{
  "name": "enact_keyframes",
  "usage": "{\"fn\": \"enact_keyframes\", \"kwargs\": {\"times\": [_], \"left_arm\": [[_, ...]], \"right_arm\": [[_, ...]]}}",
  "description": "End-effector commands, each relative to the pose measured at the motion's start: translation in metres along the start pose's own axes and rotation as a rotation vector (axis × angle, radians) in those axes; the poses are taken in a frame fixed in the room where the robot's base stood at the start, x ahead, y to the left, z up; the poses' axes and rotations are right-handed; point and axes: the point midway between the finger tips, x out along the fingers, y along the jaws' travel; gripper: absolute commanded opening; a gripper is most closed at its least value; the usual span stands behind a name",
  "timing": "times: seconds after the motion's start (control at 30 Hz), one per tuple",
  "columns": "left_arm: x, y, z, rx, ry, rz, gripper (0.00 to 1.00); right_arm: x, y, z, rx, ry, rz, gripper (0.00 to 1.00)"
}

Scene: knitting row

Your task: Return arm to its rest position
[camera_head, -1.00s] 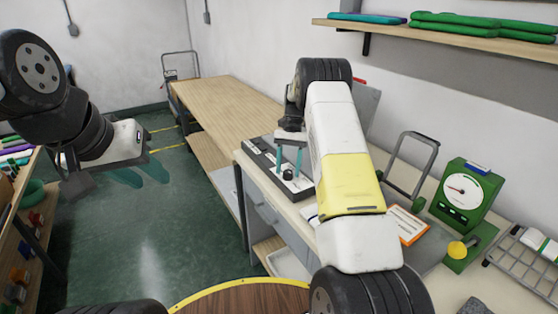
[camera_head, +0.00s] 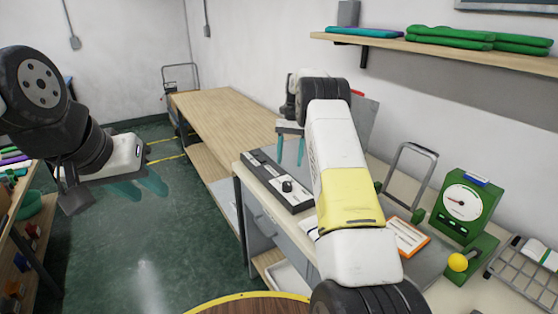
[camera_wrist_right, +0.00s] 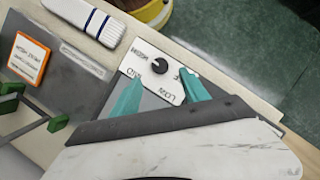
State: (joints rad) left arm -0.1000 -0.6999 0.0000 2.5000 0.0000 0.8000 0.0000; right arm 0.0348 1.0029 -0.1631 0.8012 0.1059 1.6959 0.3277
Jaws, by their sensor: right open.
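My right gripper (camera_head: 289,162) is raised above the back edge of the grey control panel (camera_head: 265,172) in the head view. Its two teal fingers point down, apart and empty. In the right wrist view, its fingers (camera_wrist_right: 161,84) stand open over a white knob plate (camera_wrist_right: 153,67) with a black knob, with nothing between them. My left gripper (camera_head: 138,187) hangs over the green floor at the left. Its teal fingers are apart and hold nothing visible. My right arm hides part of the workbench behind it.
A wall shelf (camera_head: 440,51) holds folded cloths. The long wooden table (camera_head: 225,108) behind is bare.

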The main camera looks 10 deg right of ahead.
Motion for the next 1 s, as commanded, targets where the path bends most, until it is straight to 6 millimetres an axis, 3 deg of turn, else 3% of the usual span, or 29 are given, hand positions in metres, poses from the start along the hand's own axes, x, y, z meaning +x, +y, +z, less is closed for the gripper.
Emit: {"fn": "enact_keyframes", "kwargs": {"times": [0.3, 0.47, 0.73, 1.0], "left_arm": [[0.0, 0.0, 0.0, 0.0, 0.0, 0.0, 0.36], [0.0, 0.0, 0.0, 0.0, 0.0, 0.0, 0.36], [0.0, 0.0, 0.0, 0.0, 0.0, 0.0, 0.36], [0.0, 0.0, 0.0, 0.0, 0.0, 0.0, 0.36]], "right_arm": [[-0.003, 0.0, 0.002, -0.002, 0.005, -0.003, 0.53], [-0.033, 0.004, 0.022, -0.028, 0.055, -0.03, 0.53], [-0.102, 0.02, 0.108, -0.134, 0.231, -0.112, 0.53], [-0.128, 0.045, 0.21, -0.261, 0.424, -0.172, 0.53]]}}
